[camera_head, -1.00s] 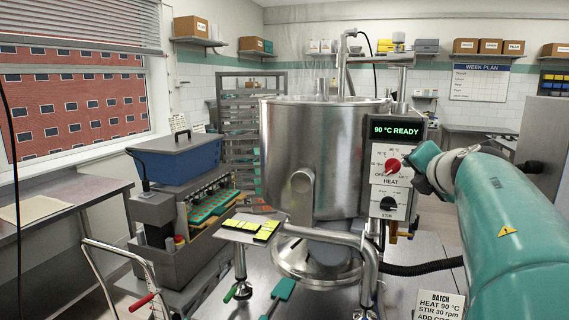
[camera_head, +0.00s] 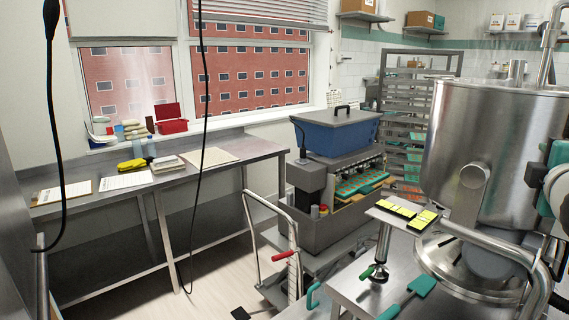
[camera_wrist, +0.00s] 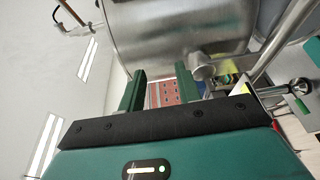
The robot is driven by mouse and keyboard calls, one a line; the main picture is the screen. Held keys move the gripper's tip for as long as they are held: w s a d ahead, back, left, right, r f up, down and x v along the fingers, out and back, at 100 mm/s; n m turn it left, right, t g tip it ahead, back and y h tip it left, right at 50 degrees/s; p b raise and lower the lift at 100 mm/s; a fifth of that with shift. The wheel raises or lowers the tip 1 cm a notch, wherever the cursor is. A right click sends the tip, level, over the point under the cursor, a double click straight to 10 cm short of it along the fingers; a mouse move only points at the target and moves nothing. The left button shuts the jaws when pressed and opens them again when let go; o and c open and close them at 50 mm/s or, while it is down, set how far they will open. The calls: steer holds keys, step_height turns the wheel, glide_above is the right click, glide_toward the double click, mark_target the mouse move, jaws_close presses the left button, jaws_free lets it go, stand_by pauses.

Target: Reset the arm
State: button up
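My gripper (camera_wrist: 160,92) shows in the wrist view with its two green fingers apart and nothing between them. Red brickwork outside the window shows through the gap. The steel kettle (camera_wrist: 180,35) fills the upper middle of that view, beyond the fingers. In the head view, a small part of my teal and white arm shows at the right edge, in front of the kettle (camera_head: 478,145). I cannot tell the gap between my gripper and the kettle.
A depositor with a blue hopper (camera_head: 335,132) stands on a cart left of the kettle. A plate with yellow-and-black blocks (camera_head: 408,212) and a teal spatula (camera_head: 408,296) are near the kettle. A steel bench (camera_head: 230,160) runs under the window. Some floor (camera_head: 140,270) is clear.

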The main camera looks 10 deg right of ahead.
steer(key=w+a+f+m+g+y, duration=0.15)
steer(key=a+f+m, duration=0.25)
steer(key=a+f, duration=0.4)
steer(key=w+a+f+m+g+y, duration=0.1)
steer(key=w+a+f+m+y, duration=0.25)
steer(key=a+f, duration=0.4)
steer(key=s+a+f+g+y, duration=0.1)
steer(key=s+a+f+y, duration=0.1)
steer(key=a+f, duration=0.2)
steer(key=s+a+f+m+g+y, duration=0.1)
steer(key=a+f, duration=0.3)
steer(key=a, duration=0.7)
steer(key=s+a+f+m+g+y, duration=0.1)
steer(key=s+a+f+y, duration=0.3)
steer(key=a, duration=0.4)
steer(key=shift+a+f+g, duration=0.25)
steer(key=shift+f+g, duration=0.1)
steer(key=shift+g, duration=0.5)
steer(key=shift+s, duration=0.1)
